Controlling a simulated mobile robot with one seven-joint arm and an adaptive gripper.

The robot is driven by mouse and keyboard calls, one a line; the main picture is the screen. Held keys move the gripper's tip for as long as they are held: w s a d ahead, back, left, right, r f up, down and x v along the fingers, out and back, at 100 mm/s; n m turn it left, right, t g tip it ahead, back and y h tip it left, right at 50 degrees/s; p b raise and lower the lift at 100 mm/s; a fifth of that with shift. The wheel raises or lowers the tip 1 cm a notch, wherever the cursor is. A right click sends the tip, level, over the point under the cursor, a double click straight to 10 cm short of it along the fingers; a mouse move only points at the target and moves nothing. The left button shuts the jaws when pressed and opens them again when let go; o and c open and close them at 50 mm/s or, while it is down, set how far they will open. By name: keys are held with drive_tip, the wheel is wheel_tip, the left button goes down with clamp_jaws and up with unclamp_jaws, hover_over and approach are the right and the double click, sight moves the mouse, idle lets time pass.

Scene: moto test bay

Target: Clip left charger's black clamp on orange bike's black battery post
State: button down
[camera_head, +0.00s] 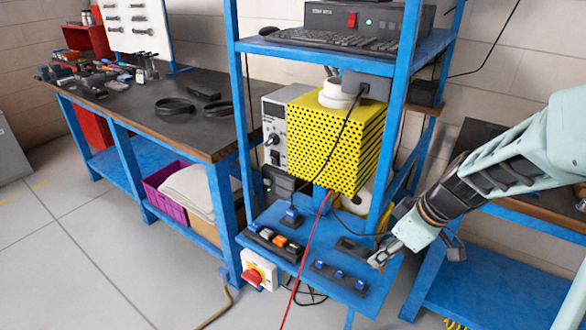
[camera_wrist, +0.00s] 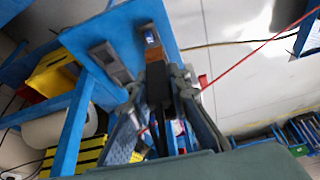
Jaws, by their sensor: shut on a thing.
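My gripper (camera_head: 380,259) is low over the right front corner of the blue shelf of the rack. In the wrist view my gripper (camera_wrist: 163,95) is shut on a dark, narrow thing, which looks like the black clamp (camera_wrist: 156,84). In the head view the clamp is mostly hidden by the fingers. A thin black cable runs across the shelf toward my gripper. A grey charger box (camera_head: 274,131) with a knob stands at the rack's left, beside a yellow perforated block. A red cable (camera_head: 308,254) hangs over the shelf's front. No orange bike or battery post shows.
The blue shelf (camera_head: 325,291) bears blue-switched strips and small dark blocks near my gripper. Blue rack posts (camera_head: 392,110) stand close. A dark-topped workbench (camera_head: 180,125) is at left, another bench at right. A red-knobbed box (camera_head: 258,277) hangs at the front. The floor at left is clear.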

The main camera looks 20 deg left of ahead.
drive_tip(key=d+r+m+t+h+p, duration=0.2)
drive_tip(key=d+r+m+h+p, duration=0.2)
drive_tip(key=d+r+m+p, duration=0.4)
wheel_tip(320, 180, up, 2)
drive_tip(key=m+p, duration=0.2)
drive_tip(key=m, duration=0.3)
drive_tip(key=shift+d+t, duration=0.15)
drive_tip(key=shift+t, duration=0.25)
drive_tip(key=shift+r, duration=0.1)
